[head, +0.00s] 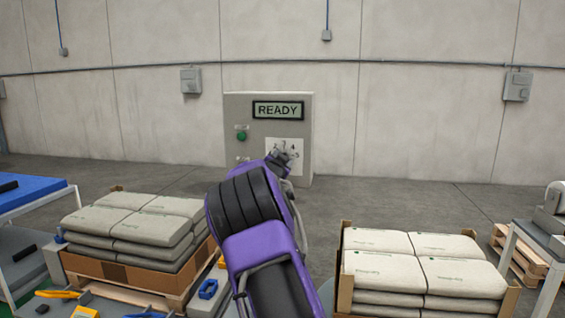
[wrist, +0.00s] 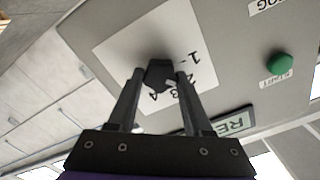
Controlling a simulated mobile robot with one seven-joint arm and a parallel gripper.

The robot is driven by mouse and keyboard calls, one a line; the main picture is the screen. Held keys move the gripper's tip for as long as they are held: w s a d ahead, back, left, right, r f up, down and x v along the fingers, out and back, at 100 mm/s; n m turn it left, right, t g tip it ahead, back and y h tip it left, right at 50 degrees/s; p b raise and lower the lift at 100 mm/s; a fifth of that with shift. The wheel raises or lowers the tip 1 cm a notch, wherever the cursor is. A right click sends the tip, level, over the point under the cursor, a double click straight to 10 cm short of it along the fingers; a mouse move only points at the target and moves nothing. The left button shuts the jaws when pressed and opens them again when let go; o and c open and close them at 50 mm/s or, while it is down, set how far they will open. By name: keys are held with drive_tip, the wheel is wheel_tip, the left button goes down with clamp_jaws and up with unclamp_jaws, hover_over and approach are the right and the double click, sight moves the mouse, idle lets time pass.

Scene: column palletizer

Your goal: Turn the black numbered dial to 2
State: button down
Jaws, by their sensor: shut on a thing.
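The black dial (wrist: 158,72) sits on a white number plate (wrist: 130,50) on the front of a grey control cabinet (head: 235,120). My gripper (wrist: 160,77) is shut on the dial, with one finger on each side of it. In the head view my gripper (head: 279,162) reaches the number plate and hides the dial. In the wrist view the plate appears turned, with numbers 1 to 4 partly showing beside the dial. I cannot tell which number the dial points to.
The cabinet has a READY display (head: 278,110) and a green button (head: 242,135) left of the plate. Stacked sacks on pallets stand at left (head: 150,228) and right (head: 420,262). A blue-topped table (head: 30,190) is at far left. Open floor lies around the cabinet.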

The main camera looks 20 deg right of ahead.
idle(0.4)
drive_tip(key=shift+c, duration=1.6)
unclamp_jaws()
drive_tip(key=shift+s, duration=0.1)
drive_tip(key=v, duration=1.7)
drive_tip(key=shift+a, duration=0.2)
drive_tip(key=shift+s, duration=0.1)
